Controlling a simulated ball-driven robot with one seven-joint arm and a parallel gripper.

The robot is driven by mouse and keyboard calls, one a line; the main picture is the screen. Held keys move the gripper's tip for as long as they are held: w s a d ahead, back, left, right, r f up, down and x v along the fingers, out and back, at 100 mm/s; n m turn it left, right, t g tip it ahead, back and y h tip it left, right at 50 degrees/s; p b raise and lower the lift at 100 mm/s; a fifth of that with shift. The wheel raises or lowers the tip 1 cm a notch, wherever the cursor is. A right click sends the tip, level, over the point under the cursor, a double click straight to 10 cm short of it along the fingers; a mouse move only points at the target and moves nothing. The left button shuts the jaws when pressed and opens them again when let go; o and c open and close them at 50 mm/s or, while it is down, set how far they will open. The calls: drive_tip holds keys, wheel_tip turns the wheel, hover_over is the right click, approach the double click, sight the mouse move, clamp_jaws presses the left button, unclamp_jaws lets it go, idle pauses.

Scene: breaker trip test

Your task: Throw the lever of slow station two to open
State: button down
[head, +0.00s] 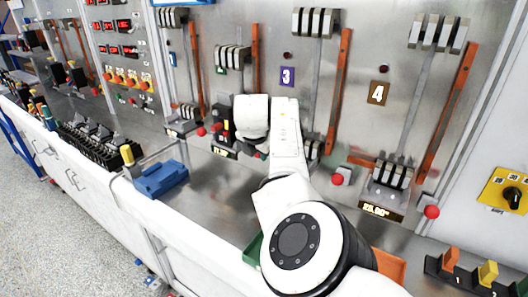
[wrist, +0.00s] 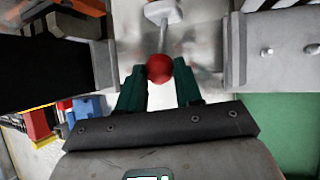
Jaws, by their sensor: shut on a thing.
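In the wrist view, a red ball knob (wrist: 160,68) sits on a thin metal rod that runs up to a pale mount. My gripper (wrist: 159,78) has its two dark green fingers on either side of the knob and is shut on it. In the head view, my white wrist hangs in front of the panel by the station under a small green tag (head: 221,70), whose number is too small to read. The gripper and the held knob are mostly hidden there behind my arm.
Stations tagged 3 (head: 287,77) and 4 (head: 379,93) stand to the right, with red knobs (head: 432,211) low on the panel. A blue box (head: 160,178) lies on the bench to the left.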

drive_tip(key=shift+w+r, duration=0.15)
drive_tip(key=shift+r, duration=0.1)
idle(0.4)
drive_tip(key=c, duration=0.8)
unclamp_jaws()
drive_tip(key=shift+d+f, duration=0.1)
drive_tip(key=shift+o, duration=0.2)
drive_tip(key=shift+g, duration=0.3)
drive_tip(key=d+b+v, duration=0.1)
drive_tip(key=v, duration=0.9)
drive_tip(key=shift+s+a+r, duration=0.2)
drive_tip(key=shift+a+r, duration=0.15)
drive_tip(key=shift+a, duration=0.1)
